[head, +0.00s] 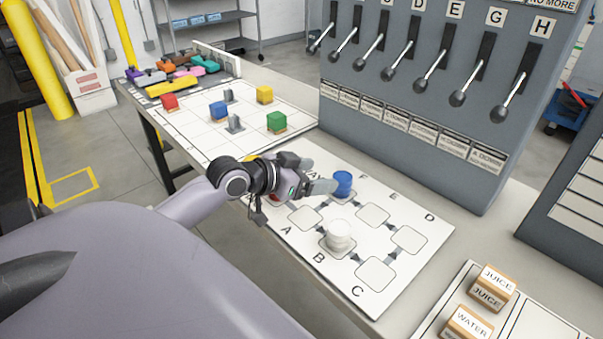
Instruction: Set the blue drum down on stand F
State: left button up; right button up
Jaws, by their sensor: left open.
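The blue drum (343,183) stands upright at the far side of the white lettered board (408,283). It appears to rest on a stand there; the letter beside it is too small to read surely. My left gripper (319,175) is open just left of the blue drum, its fingers pointing towards it. Whether a finger touches the drum I cannot tell. A white drum (339,236) stands on the stand near letter B. A red thing shows partly behind my left gripper. My right gripper is not in view.
Bare stands (375,273) lie at the board's near end. A grey lever panel (425,100) rises behind the board. Coloured blocks, including a green block (277,122), stand on another board at the left.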

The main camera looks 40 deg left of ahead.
pick_arm(q)
jog(key=shift+v, duration=1.65)
